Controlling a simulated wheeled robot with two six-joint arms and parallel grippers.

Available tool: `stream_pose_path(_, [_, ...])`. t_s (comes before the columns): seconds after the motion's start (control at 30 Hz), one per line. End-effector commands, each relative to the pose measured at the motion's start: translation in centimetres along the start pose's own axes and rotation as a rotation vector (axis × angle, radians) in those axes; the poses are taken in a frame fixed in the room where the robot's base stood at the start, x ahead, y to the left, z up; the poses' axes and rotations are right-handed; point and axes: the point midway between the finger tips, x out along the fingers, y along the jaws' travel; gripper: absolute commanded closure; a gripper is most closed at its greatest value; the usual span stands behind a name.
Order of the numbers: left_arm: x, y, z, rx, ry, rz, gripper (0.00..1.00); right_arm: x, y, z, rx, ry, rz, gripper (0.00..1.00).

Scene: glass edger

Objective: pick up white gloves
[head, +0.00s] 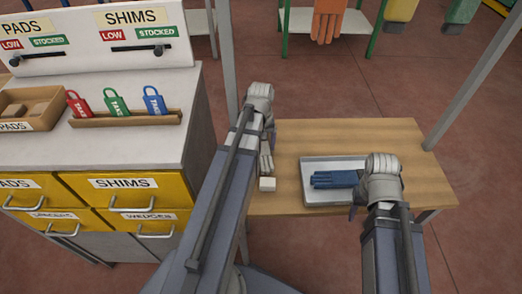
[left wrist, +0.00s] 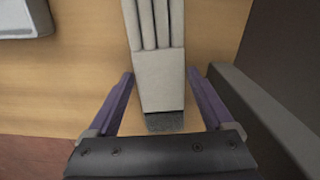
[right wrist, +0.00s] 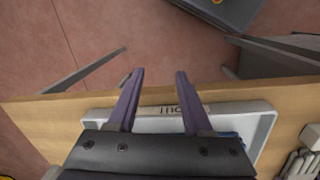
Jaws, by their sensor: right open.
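The white gloves (head: 266,163) lie on the wooden table, partly hidden by my left arm in the head view. In the left wrist view, a white glove (left wrist: 158,85) has its fingers pointing up the picture and a dark grey end at its cuff. My left gripper (left wrist: 161,75) is open, with one finger on each side of the cuff and gaps between. In the head view my left gripper (head: 268,138) is at the gloves. My right gripper (right wrist: 159,76) is open and empty over the labelled edge of the tray. The gloves also show in the right wrist view (right wrist: 300,165).
The wooden table (head: 300,135) is bare behind the tray. A cabinet with yellow drawers (head: 125,190) stands close on the left. Orange gloves (head: 327,20) hang at the back.

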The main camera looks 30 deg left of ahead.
Motion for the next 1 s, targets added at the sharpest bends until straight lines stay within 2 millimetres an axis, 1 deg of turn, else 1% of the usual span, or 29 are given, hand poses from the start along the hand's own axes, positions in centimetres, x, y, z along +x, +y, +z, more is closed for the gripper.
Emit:
stream_pose_path(0.03, [0.0,0.0,0.0,0.000,0.000,0.000,0.21,0.0,0.0,0.0,0.000,0.000,0.000,0.50])
stream_pose_path(0.07, [0.0,0.0,0.0,0.000,0.000,0.000,0.25,0.0,0.0,0.0,0.000,0.000,0.000,0.50])
stream_pose_path(0.5, [0.0,0.0,0.0,0.000,0.000,0.000,0.74,0.0,0.0,0.0,0.000,0.000,0.000,0.50])
stream_pose_path(0.53, [0.0,0.0,0.0,0.000,0.000,0.000,0.78,0.0,0.0,0.0,0.000,0.000,0.000,0.50])
stream_pose_path(0.57, [0.0,0.0,0.0,0.000,0.000,0.000,0.79,0.0,0.0,0.0,0.000,0.000,0.000,0.50])
stream_pose_path(0.6, [0.0,0.0,0.0,0.000,0.000,0.000,0.85,0.0,0.0,0.0,0.000,0.000,0.000,0.50])
stream_pose_path(0.63, [0.0,0.0,0.0,0.000,0.000,0.000,0.88,0.0,0.0,0.0,0.000,0.000,0.000,0.50])
stream_pose_path(0.87, [-0.3,0.1,0.0,0.000,0.000,0.000,0.88,-0.3,0.0,0.0,0.000,0.000,0.000,0.50])
stream_pose_path(1.0, [-1.2,0.4,0.0,0.000,0.000,0.000,0.88,-1.2,0.1,0.1,0.000,0.000,0.000,0.50])
